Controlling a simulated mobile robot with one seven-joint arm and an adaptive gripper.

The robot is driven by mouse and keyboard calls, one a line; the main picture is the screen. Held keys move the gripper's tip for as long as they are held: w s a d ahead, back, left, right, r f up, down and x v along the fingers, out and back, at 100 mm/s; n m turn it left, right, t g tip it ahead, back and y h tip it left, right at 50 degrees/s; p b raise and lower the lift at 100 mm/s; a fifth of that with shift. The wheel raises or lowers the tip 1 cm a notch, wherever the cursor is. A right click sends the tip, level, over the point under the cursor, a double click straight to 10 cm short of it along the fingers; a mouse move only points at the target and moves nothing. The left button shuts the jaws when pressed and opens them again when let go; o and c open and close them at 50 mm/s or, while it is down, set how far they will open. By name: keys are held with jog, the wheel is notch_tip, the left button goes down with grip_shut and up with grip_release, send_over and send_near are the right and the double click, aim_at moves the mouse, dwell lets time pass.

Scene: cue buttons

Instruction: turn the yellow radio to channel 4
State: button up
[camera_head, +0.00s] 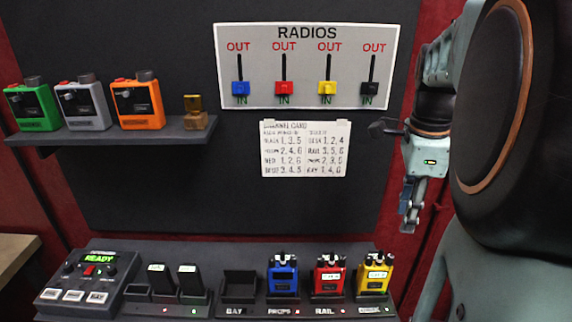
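The yellow radio (375,273) stands upright in the rightmost slot of the dock, with black knobs on top and a pale label or display on its front. Its channel reading is too small to make out. My gripper (410,222) hangs pointing down at the right, above and to the right of the yellow radio and apart from it. It appears to hold nothing, but its finger gap is too small to judge. The channel card (305,149) on the back panel lists names with numbers; its small text is only partly legible.
A blue radio (282,275) and red radio (329,275) stand left of the yellow one; the BAY slot (240,284) is empty. The RADIOS board (307,66) has its several sliders down at IN. A console (87,280) reads READY. A shelf (112,134) holds green, grey and orange devices.

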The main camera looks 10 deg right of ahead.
aim_at(391, 256)
jog(key=shift+m, duration=0.4)
jog(key=f, duration=0.7)
jog(key=a+f, duration=0.1)
jog(key=f, duration=0.3)
jog(key=shift+s+f+b, duration=0.15)
jog(key=shift+s+b, duration=0.05)
jog(key=shift+b, duration=0.1)
grip_shut()
